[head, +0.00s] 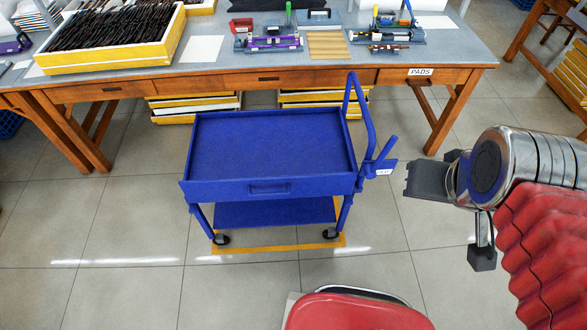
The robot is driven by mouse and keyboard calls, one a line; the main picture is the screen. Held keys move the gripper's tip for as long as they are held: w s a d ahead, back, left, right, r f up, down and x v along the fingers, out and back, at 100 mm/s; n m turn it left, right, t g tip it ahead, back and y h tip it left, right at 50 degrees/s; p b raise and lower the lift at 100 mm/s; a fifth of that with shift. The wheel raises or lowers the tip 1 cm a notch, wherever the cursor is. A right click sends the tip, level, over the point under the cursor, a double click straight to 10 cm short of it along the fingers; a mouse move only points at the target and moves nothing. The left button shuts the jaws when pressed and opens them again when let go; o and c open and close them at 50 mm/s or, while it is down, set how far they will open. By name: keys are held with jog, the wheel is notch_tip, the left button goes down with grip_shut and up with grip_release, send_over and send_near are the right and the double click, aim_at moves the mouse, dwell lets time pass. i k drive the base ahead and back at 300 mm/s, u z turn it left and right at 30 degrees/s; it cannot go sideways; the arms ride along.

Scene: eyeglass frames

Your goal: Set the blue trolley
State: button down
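The blue trolley (272,150) stands on the tiled floor in the middle of the head view, in front of the workbench. It has an empty top tray, a lower shelf (275,212) and dark castors. Its push handle (362,115) rises at the right side, with a small lever and a white label beside it. Yellow floor marking (325,243) shows under and around its front right part. My gripper (415,180) is at the right, a short gap from the lever and label, not touching them as far as I can see. Its fingers are seen too side-on to tell their opening.
A wooden workbench (230,83) with a drawer labelled PADS runs across the back. It bears a yellow-edged crate (110,60) of dark frames and tool fixtures. Yellow trays (195,105) are stacked beneath. A red seat-like object (355,312) is at the bottom. Floor left of the trolley is clear.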

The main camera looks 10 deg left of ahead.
aim_at(254, 143)
jog(key=z, duration=0.05)
jog(key=k, duration=0.65)
jog(key=u, duration=0.05)
jog(key=i, duration=1.3)
jog(key=u, duration=0.85)
jog(key=i, duration=0.3)
jog(key=u, duration=0.15)
